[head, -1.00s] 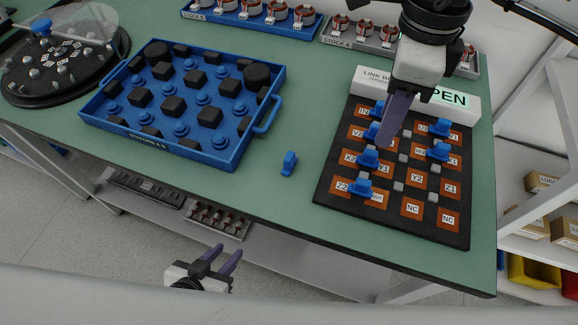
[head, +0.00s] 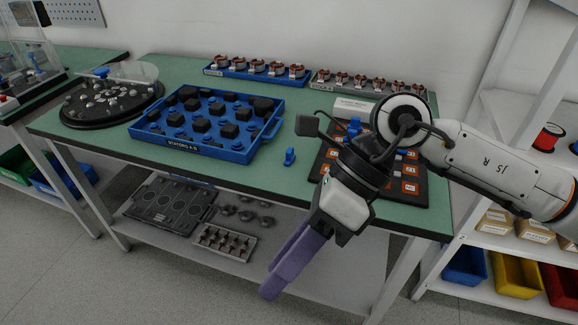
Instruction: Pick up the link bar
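A small blue piece, which looks like the link bar (head: 290,156), stands alone on the green table between the blue tray and the dark terminal board (head: 420,200). More blue pieces (head: 354,127) sit on the board, mostly hidden behind my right arm. My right gripper (head: 272,288) points down and left, in front of the table's front edge and nearer to me than the blue piece. Its purple fingers overlap from this side, so their gap does not show. I see nothing held between them. My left gripper is out of view.
The blue tray (head: 216,153) of dark and blue parts stands left of the blue piece. A round black stand (head: 112,117) is farther left. Stator racks (head: 257,79) line the back edge. A lower shelf (head: 290,240) lies under the table; shelving with bins stands right.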

